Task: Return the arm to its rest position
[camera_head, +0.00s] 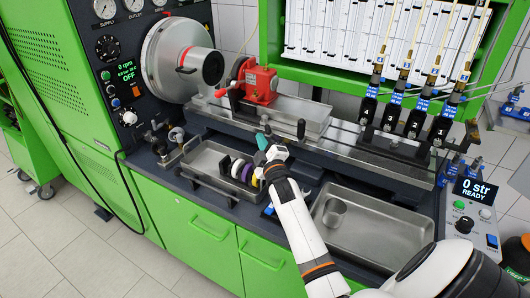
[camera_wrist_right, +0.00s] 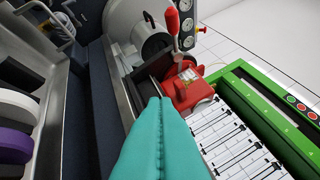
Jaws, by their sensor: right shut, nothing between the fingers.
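My right arm (camera_head: 305,235) reaches in from the lower right in the head view. Its gripper (camera_head: 264,143) has teal fingers and is above the back edge of the tray with the rings. In the right wrist view the two teal fingers (camera_wrist_right: 160,102) are pressed together with nothing between them. The gripper is apart from the red vise-like block (camera_head: 260,84), which stands behind it; the block also shows in the wrist view (camera_wrist_right: 187,90). My left gripper is not in view.
A metal tray (camera_head: 205,158) with white, purple and yellow rings lies left of my gripper. A metal basin (camera_head: 385,232) holding a cup (camera_head: 335,212) lies to the right. Several black valves (camera_head: 392,118) stand at the back right, near a control box (camera_head: 468,215).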

